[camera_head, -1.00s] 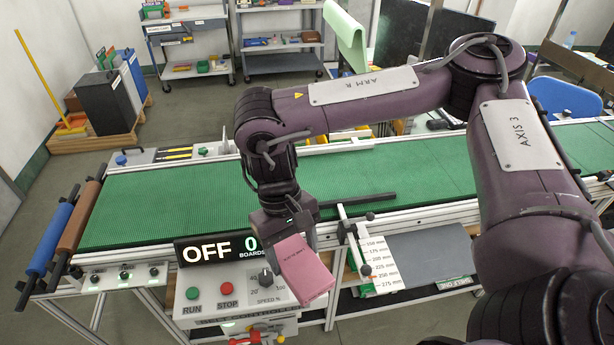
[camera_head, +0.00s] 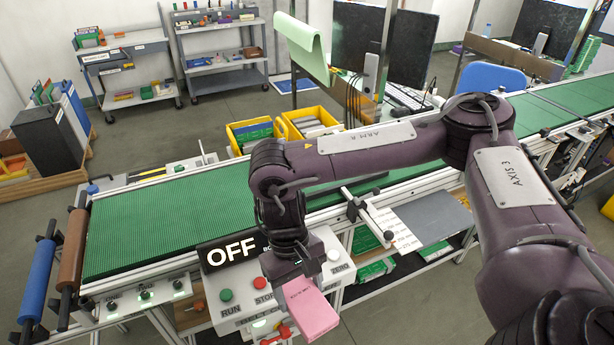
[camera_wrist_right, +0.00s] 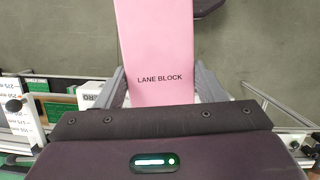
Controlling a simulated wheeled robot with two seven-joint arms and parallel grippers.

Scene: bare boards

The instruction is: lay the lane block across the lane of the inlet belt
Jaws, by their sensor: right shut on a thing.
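The pink lane block (camera_head: 312,308) is held by my right gripper (camera_head: 297,278), in front of the belt's control panel. In the right wrist view the block (camera_wrist_right: 157,45), marked LANE BLOCK, sits between the two fingers (camera_wrist_right: 158,88), which are shut on it. The inlet belt (camera_head: 165,221) is a green ribbed belt running from left to upper right behind the gripper. The block is off the belt, on its near side. My right arm hides part of the belt. My left gripper is not in view.
The control panel has an OFF display (camera_head: 232,251), a green RUN button (camera_head: 226,295) and a red STOP button (camera_head: 261,284). A rail with a measuring scale (camera_head: 388,222) stands at the belt's near edge. Yellow bins (camera_head: 311,122) stand behind the belt. Blue and brown rollers (camera_head: 38,281) are at the left end.

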